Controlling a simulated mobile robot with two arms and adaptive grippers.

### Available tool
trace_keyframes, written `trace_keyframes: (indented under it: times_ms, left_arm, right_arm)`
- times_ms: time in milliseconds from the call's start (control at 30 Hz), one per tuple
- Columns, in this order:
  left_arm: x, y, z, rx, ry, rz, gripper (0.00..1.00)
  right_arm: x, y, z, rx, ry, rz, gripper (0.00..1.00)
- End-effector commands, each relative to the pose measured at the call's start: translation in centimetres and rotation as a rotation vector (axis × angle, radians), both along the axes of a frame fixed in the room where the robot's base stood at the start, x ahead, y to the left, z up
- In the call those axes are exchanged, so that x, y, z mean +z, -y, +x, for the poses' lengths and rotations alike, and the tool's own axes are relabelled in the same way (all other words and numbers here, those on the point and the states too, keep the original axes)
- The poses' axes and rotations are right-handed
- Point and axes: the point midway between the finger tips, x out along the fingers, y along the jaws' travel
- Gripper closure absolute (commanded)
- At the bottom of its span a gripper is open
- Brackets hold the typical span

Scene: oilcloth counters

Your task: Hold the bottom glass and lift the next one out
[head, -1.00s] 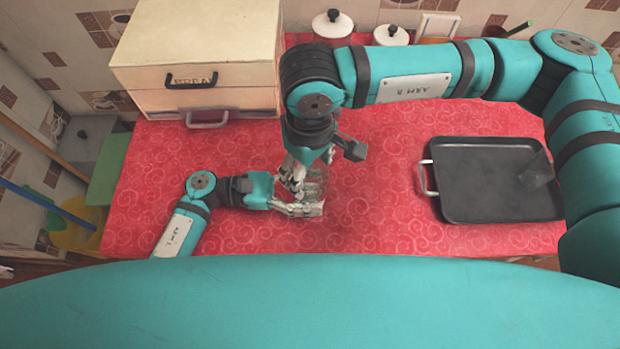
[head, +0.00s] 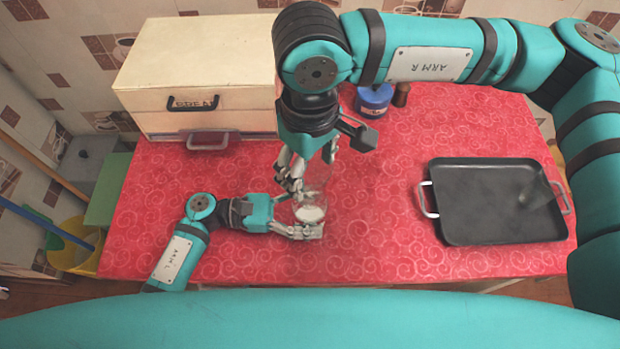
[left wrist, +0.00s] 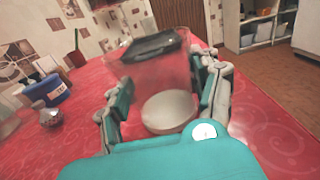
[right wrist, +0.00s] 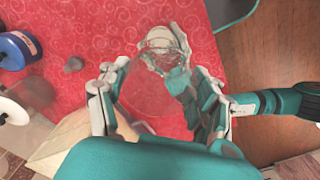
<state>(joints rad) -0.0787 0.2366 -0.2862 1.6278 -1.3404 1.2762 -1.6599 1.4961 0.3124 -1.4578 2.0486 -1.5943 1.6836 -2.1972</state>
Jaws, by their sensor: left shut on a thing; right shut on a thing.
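A clear bottom glass (head: 309,213) with a pale base stands on the red cloth. My left gripper (head: 306,216) is shut around it from the left; the left wrist view shows this glass (left wrist: 168,112) between the fingers. Above it, my right gripper (head: 306,180) points down and is shut on a second clear glass (right wrist: 148,92), which shows faintly between its fingers in the right wrist view. The bottom glass (right wrist: 164,42) shows beyond it there. The glasses are so see-through that I cannot tell whether the upper one is fully clear of the lower.
A black pan (head: 490,236) with metal handles lies on the right of the counter. A cream bread box (head: 195,60) stands at the back left. A blue jar (head: 374,98) and a brown shaker (head: 401,93) stand behind my right arm. The front cloth is clear.

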Motion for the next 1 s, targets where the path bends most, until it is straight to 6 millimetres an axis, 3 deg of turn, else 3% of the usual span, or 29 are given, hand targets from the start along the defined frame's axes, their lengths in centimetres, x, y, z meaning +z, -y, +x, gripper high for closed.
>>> trace_keyframes:
  times_ms: [167,433,467,600,700,1000]
  left_arm:
    - [-0.1,0.0,-0.1,-0.001,-0.003,0.002,0.78]
    - [-0.1,0.0,-0.1,-0.001,-0.003,0.002,0.78]
    - [-0.1,0.0,-0.1,-0.001,-0.003,0.002,0.36]
    - [-0.1,0.0,-0.1,-0.001,-0.002,0.002,0.18]
    - [-0.1,0.0,0.0,-0.001,-0.002,0.001,0.08]
    - [0.0,-0.2,0.0,0.000,-0.001,0.001,0.08]
  right_arm:
    - [1.8,0.0,0.0,0.000,0.000,0.000,0.93]
    - [2.1,0.0,0.0,0.000,-0.001,0.001,0.93]
    - [2.1,0.0,0.0,0.000,-0.001,0.001,0.93]
    - [2.1,0.0,0.0,0.000,-0.001,0.001,0.93]
    - [2.1,0.0,0.0,0.000,-0.001,0.000,0.93]
    - [2.1,0.0,0.0,0.000,-0.001,0.000,0.93]
